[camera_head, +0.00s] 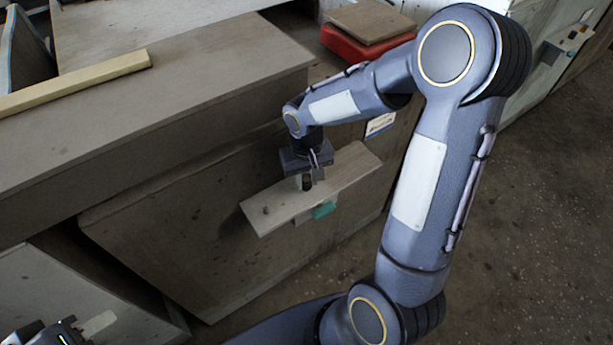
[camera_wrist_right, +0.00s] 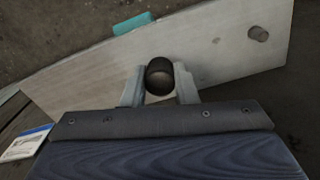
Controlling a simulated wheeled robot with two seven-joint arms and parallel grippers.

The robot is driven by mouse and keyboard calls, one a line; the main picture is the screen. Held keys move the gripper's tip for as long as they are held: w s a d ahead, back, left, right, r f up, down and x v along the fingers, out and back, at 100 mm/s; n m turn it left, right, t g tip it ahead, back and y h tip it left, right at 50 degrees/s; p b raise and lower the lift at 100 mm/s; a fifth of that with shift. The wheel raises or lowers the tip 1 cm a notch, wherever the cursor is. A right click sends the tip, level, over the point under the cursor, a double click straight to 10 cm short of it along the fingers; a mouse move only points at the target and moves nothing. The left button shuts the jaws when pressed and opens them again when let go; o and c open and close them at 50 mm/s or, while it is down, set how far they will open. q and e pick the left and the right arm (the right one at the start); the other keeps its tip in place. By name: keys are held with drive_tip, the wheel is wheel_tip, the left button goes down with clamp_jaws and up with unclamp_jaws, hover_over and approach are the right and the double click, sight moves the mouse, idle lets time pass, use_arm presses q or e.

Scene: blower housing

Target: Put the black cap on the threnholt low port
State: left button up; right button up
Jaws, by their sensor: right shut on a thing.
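My right gripper (camera_head: 312,182) is over a narrow pale wooden board (camera_head: 345,168) that juts from a cabinet front. Its fingers are shut on the black cap (camera_wrist_right: 159,76), a dark round piece that sits between the fingertips (camera_wrist_right: 159,90) in the right wrist view. The cap is over the board; I cannot tell if it touches anything below. A short round stub (camera_wrist_right: 258,34) stands on the board, apart from the gripper. No readable label marks the threnholt low port. My left gripper (camera_head: 80,330) is partly cut off at the lower left; its opening is unclear.
A teal piece (camera_head: 324,210) is at the board's front edge. A red box (camera_head: 355,46) with a brown board on it stands behind. A wide wooden counter (camera_head: 150,115) lies to the left, with a yellowish wooden strip (camera_head: 80,82). A white label (camera_wrist_right: 25,143) is near the board.

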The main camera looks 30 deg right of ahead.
drive_tip(key=shift+f+b, duration=0.55)
drive_tip(key=shift+f, duration=0.2)
drive_tip(key=o, duration=1)
drive_tip(key=shift+o, duration=0.2)
drive_tip(key=shift+r, duration=0.15)
wheel_tip(320, 180, up, 7)
drive_tip(key=shift+r+p, duration=0.1)
drive_tip(key=shift+p, duration=0.45)
drive_tip(key=shift+r, duration=0.2)
